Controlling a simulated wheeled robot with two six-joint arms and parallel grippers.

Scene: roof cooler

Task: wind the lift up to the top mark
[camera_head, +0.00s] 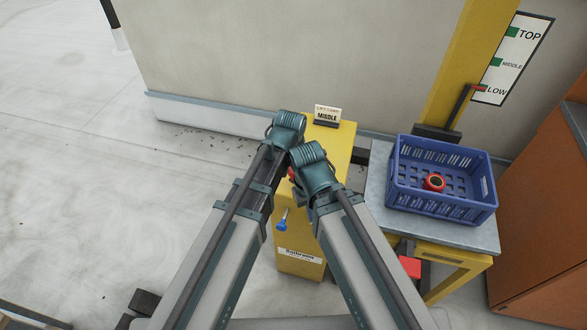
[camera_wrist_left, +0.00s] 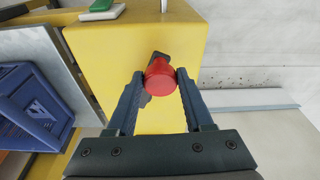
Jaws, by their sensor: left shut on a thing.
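The yellow crank post (camera_head: 335,135) stands in the middle of the head view. In the left wrist view my left gripper (camera_wrist_left: 160,82) is shut on the red crank knob (camera_wrist_left: 160,74), one finger on each side. A dark crank arm (camera_wrist_left: 161,57) shows behind the knob. In the head view my wrists hide most of the crank. My right gripper (camera_head: 301,196) is in front of the post, its jaws too hidden to read. The lift table (camera_head: 480,236) is low; its red pointer (camera_head: 480,88) is at LOW on the scale board (camera_head: 513,60), below MIDDLE and TOP.
A blue crate (camera_head: 441,208) with a red ring-shaped part (camera_head: 434,182) in it stands on the lift table. A card (camera_head: 327,116) reading MIDDLE stands on the post. A blue-tipped lever (camera_head: 282,222) sticks out below. An orange-brown cabinet (camera_head: 545,215) is right; the left floor is open.

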